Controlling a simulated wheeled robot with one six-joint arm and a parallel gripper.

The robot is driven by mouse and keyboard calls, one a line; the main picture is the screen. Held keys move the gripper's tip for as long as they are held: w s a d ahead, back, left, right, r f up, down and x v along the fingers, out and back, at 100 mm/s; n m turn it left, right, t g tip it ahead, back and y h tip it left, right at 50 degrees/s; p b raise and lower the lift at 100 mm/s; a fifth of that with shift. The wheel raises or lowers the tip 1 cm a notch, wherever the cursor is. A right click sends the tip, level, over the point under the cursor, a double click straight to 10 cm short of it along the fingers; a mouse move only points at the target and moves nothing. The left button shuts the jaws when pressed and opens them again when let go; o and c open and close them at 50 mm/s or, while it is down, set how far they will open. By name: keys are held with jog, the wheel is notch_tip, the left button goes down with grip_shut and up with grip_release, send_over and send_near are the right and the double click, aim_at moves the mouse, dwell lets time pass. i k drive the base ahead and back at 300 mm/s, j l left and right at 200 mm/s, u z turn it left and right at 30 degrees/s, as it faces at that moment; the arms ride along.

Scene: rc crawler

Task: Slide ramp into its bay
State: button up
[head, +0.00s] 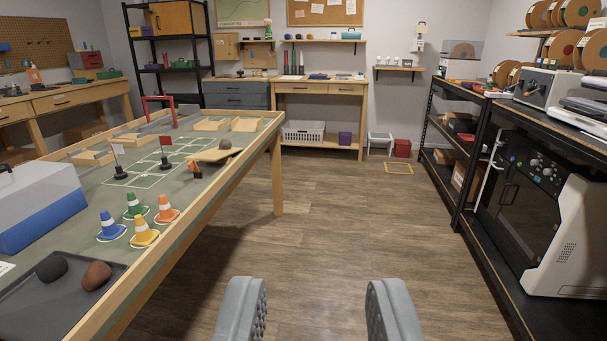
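A light wooden piece that looks like the ramp (207,155) lies on the green-topped course table (190,196), near its right edge. A dark grey rock (225,143) appears to sit on it or just behind it. Low wooden frames stand farther back, one at the back middle (210,125) and one at the back right (245,125). I cannot tell which marks the ramp's bay. My gripper (316,305) is open and empty, over the floor right of the table, well apart from the ramp.
Several small traffic cones (142,232), small flags (165,153) and a dark tray (65,300) with rocks share the table. A blue-and-white box (40,205) stands at its left. A shelf with a black machine (525,190) lines the right.

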aim_at(237, 124)
jog(key=i, duration=1.7)
jog(key=i+u, duration=0.1)
jog(key=i, duration=0.45)
jog(key=i+l, duration=0.1)
jog(key=i, duration=0.45)
jog(key=i+l+u, duration=0.15)
jog(key=i, duration=0.4)
jog(key=i+l+u, duration=0.15)
jog(key=i+u, duration=0.2)
jog(key=i+l+u, duration=0.35)
jog(key=i, duration=0.2)
jog(key=j, duration=0.1)
